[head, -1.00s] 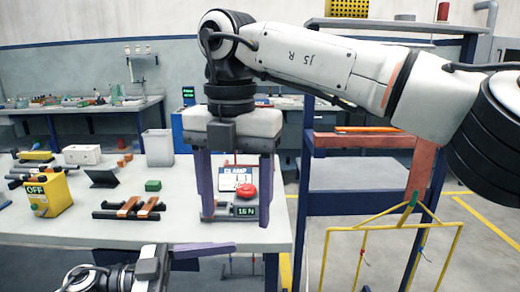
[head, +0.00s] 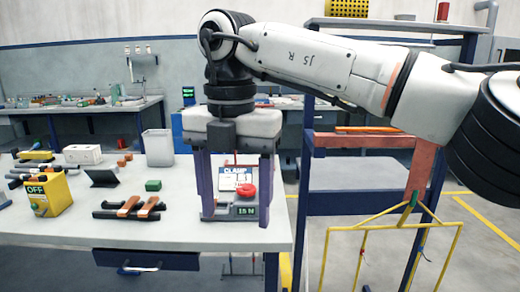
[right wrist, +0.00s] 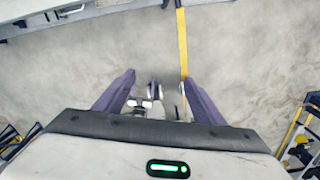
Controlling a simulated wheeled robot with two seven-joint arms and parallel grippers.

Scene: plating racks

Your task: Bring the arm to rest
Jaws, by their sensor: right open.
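My right gripper (head: 236,222) hangs pointing down in the middle of the head view, with its two purple fingers spread apart. Nothing is held between them. In the head view the clamp station (head: 243,211), with its red button and small green display, shows between the fingers on the bench behind. In the right wrist view the fingers of the right gripper (right wrist: 160,80) stand apart over the grey floor. Small pale and dark parts show between them there, and I cannot tell what they are. My left gripper is in neither view.
The grey bench (head: 75,222) holds a yellow OFF box (head: 50,195), a green block (head: 153,186), a grey bin (head: 158,148) and orange-and-black bars (head: 130,208). A blue rack (head: 318,215) with a yellow wire frame (head: 393,228) stands at the right. Floor is open beyond it.

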